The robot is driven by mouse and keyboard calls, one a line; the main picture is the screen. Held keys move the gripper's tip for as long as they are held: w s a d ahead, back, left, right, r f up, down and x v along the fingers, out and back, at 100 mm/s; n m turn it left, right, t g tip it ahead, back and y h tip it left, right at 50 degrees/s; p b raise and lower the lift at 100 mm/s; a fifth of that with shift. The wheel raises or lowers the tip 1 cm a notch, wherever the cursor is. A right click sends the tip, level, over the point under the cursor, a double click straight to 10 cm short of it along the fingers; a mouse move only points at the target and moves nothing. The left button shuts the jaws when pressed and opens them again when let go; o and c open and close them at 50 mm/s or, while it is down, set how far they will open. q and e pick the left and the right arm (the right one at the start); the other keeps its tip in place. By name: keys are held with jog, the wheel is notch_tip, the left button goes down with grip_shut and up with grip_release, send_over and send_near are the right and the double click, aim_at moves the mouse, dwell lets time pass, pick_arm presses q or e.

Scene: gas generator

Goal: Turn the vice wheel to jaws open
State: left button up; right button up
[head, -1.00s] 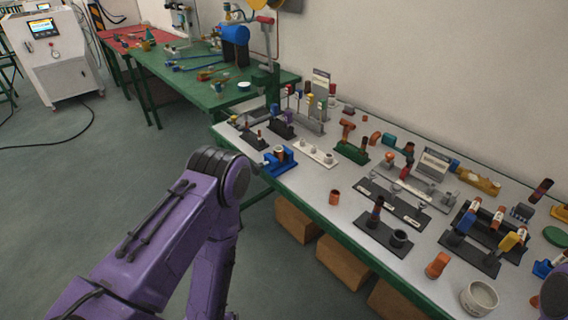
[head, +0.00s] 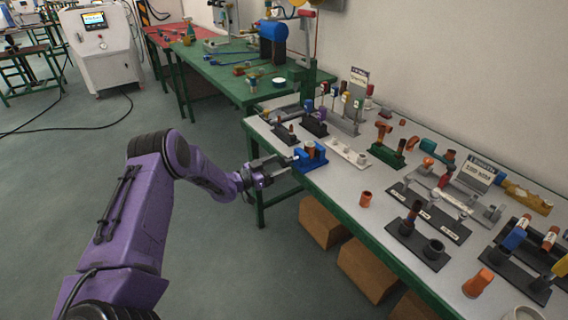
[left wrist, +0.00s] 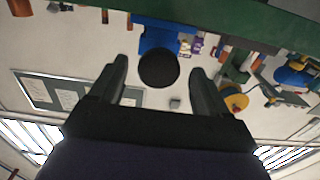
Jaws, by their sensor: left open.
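The blue vice (head: 312,157) stands at the near left edge of the white-topped table. My left gripper (head: 286,168) reaches toward it from the left. In the left wrist view the vice's blue body (left wrist: 153,31) is behind a round dark disc, which looks like the vice wheel (left wrist: 158,69). My left gripper (left wrist: 158,76) is open in this view, with one finger on each side of the wheel and a visible gap on both sides. How deep the wheel sits between the fingers is hard to tell. The vice jaws are too small to read. My right gripper is not in view.
The white table (head: 340,190) holds several fixtures and loose parts right of the vice, including an orange cup (head: 365,199) and a white rack (head: 347,152). Cardboard boxes (head: 325,222) sit below. A green table (head: 225,72) stands behind.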

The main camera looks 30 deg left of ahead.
aim_at(283, 164)
pick_arm(q)
jog(key=shift+x, duration=1.5)
jog(key=c, duration=1)
jog(key=shift+n, duration=0.3)
jog(key=n+b, duration=0.1)
jog(key=n, duration=0.2)
jog(key=shift+d, duration=0.1)
jog(key=shift+n, duration=2.7)
jog(key=o, duration=1)
